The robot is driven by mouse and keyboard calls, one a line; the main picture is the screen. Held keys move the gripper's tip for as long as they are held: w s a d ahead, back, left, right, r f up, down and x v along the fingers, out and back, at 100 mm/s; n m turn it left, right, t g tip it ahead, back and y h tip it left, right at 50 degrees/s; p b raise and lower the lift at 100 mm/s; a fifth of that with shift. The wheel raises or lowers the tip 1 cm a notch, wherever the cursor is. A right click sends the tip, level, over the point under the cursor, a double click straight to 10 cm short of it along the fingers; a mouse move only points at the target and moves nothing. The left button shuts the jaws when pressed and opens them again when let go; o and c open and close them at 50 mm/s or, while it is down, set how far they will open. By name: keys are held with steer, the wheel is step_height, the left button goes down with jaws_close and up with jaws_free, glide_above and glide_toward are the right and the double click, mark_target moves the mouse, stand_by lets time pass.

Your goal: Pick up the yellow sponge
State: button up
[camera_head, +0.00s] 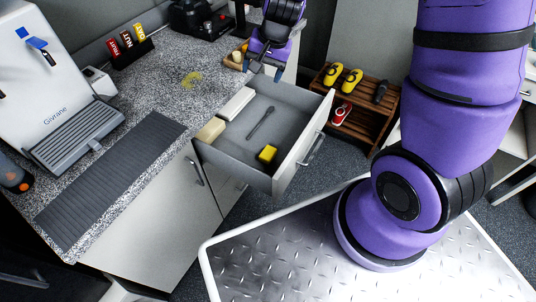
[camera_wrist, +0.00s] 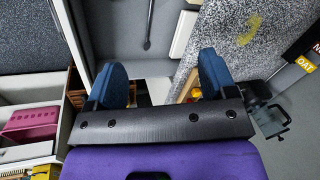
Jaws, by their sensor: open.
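A small yellow sponge (camera_head: 267,153) lies in the front right corner of the open grey drawer (camera_head: 236,153) in the head view. I cannot make it out in the wrist view. My gripper (camera_head: 264,70) is open and empty, above the far end of the drawer and well apart from the sponge. In the wrist view its two blue fingers (camera_wrist: 162,78) are spread wide with nothing between them.
The drawer also holds a dark long utensil (camera_head: 261,123), a white box (camera_head: 236,103) and a beige block (camera_head: 211,130). The speckled counter (camera_head: 150,86) is beside it, with a yellow mark (camera_head: 191,79). A wooden shoe rack (camera_head: 368,98) stands to the right.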

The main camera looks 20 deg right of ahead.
step_height(320, 180, down, 12)
steer(key=m+g, duration=0.1)
steer(key=m, duration=0.1)
steer(key=m+g+h, duration=0.1)
steer(key=m+h, duration=0.1)
glide_above(269, 151)
step_height(269, 151, down, 12)
steer(key=shift+d, duration=0.1)
steer(key=shift+f, duration=5.15)
steer(key=shift+c, duration=0.3)
steer(key=c, duration=1)
steer(key=shift+w+r, duration=0.1)
steer(key=shift+r, duration=0.05)
step_height(269, 151, up, 10)
steer(key=shift+f, duration=0.1)
